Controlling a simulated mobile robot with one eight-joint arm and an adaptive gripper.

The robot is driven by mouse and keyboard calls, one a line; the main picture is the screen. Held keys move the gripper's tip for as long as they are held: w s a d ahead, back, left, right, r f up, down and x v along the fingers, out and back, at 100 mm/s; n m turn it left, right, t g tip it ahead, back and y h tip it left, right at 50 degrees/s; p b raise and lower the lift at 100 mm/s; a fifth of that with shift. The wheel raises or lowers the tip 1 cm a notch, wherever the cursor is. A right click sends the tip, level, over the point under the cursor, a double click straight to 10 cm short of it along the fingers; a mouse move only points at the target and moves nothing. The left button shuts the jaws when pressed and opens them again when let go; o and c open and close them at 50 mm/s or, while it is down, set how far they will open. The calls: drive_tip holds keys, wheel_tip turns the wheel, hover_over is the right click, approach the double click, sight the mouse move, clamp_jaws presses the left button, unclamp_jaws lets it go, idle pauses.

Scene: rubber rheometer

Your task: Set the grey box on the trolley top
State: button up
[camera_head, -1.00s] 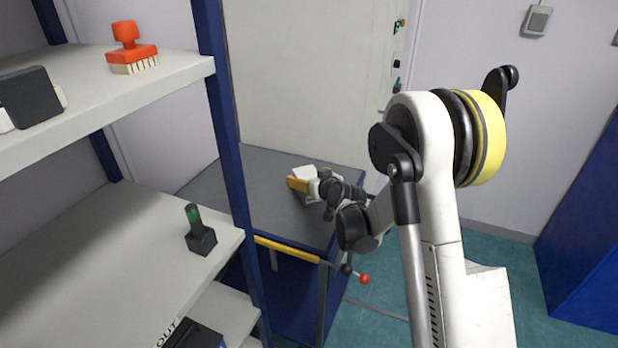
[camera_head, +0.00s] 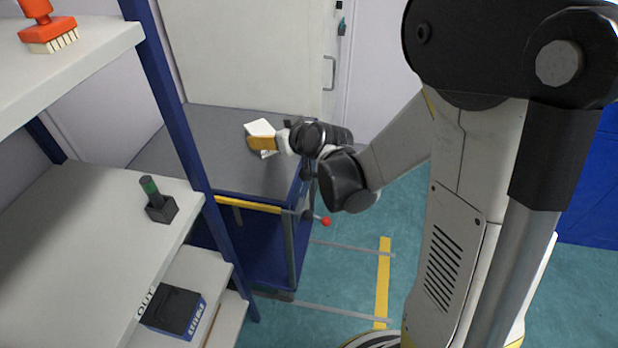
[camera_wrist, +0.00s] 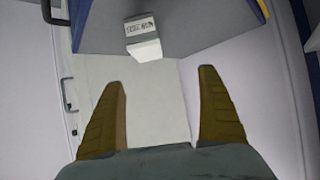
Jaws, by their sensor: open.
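The grey box (camera_head: 261,127), pale with a white face, rests on the dark grey trolley top (camera_head: 215,150) near its back right. In the wrist view the box (camera_wrist: 143,38) shows a printed label and sits on the trolley top (camera_wrist: 195,28), beyond my fingertips. My gripper (camera_wrist: 160,78) is open, its two yellow-brown fingers apart with nothing between them. In the head view my gripper (camera_head: 262,144) is beside the box, partly in front of it; the exact gap is hard to tell there.
A shelf rack (camera_head: 70,240) at left carries a red brush (camera_head: 45,30), a black device with a green band (camera_head: 155,200) and a black and blue box (camera_head: 175,310) by an OUT label. The trolley has a yellow handle (camera_head: 248,205). A pale cabinet (camera_head: 250,50) stands behind.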

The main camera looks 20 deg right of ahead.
drive_tip(key=s+r+m+g+h, duration=0.1)
drive_tip(key=s+r+g, duration=0.1)
drive_tip(key=s, duration=1.1)
drive_tip(key=s+r+g+h, duration=0.1)
drive_tip(key=s+r+g, duration=0.2)
drive_tip(key=s, duration=1.1)
drive_tip(key=shift+s+m, duration=0.15)
drive_tip(key=shift+m, duration=0.25)
